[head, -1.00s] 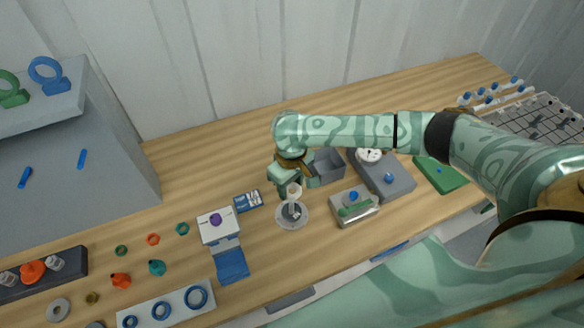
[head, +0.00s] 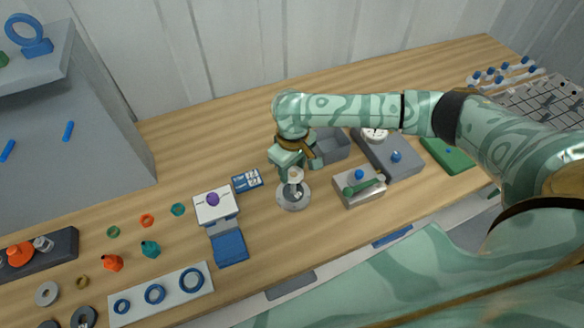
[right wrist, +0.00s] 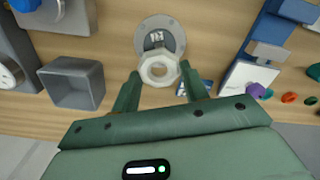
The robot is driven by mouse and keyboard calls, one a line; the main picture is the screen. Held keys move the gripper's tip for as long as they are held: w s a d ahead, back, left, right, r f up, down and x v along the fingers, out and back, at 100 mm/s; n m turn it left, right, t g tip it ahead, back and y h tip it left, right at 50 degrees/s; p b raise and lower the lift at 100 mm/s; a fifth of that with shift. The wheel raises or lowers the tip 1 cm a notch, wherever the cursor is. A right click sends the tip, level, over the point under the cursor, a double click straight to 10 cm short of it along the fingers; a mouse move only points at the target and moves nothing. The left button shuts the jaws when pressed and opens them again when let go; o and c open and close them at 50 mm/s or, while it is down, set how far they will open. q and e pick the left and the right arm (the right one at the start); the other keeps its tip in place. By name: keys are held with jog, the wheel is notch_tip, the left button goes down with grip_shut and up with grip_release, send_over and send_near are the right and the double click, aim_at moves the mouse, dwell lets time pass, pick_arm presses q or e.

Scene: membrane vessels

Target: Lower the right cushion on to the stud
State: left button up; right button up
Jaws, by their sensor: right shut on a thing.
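The white cushion (head: 296,175) is a ring with a hole. In the right wrist view the cushion (right wrist: 158,69) sits between my two green fingers. My right gripper (right wrist: 161,82) is shut on it. In the head view my right gripper (head: 293,168) holds it over a round grey plate (head: 282,201). The plate (right wrist: 177,34) also shows in the right wrist view, with a small fitting at its centre, perhaps the stud. The cushion partly hides that centre, and I cannot tell whether they touch. My left gripper is not in view.
A grey open box (head: 334,147) stands right behind the gripper. A white-topped stand (head: 215,207) with a purple knob and a small blue card (head: 247,180) are left.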

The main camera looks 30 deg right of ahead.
jog(key=shift+f, duration=0.75)
jog(key=shift+f+b, duration=0.3)
jog(key=shift+f, duration=1.4)
jog(key=o, duration=1)
jog(key=shift+o, duration=0.2)
notch_tip(320, 180, up, 16)
jog(key=p, duration=0.5)
jog(key=shift+r, duration=0.15)
